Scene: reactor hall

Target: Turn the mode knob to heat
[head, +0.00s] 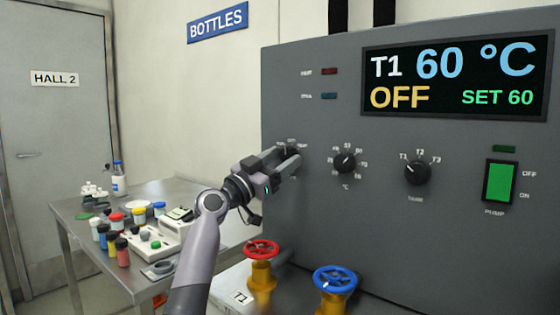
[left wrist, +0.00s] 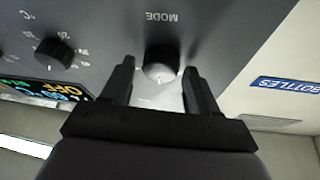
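The mode knob (left wrist: 161,64) is a round dark knob with a bright lower face, under the upside-down word MODE in the left wrist view. My left gripper (left wrist: 159,72) is open, with one finger on each side of the knob and a gap showing on both sides; contact is not visible. In the head view my left gripper (head: 291,158) is at the panel's left side and hides most of the knob. The display (head: 455,77) reads T1 60 °C, OFF, SET 60. My right gripper is not in view.
To the right on the grey panel (head: 400,240) are a temperature knob (head: 344,163), a tank knob (head: 419,172) and a green pump switch (head: 500,182). Below stand a red valve (head: 262,250) and a blue valve (head: 335,279). A bench (head: 75,208) with bottles stands left.

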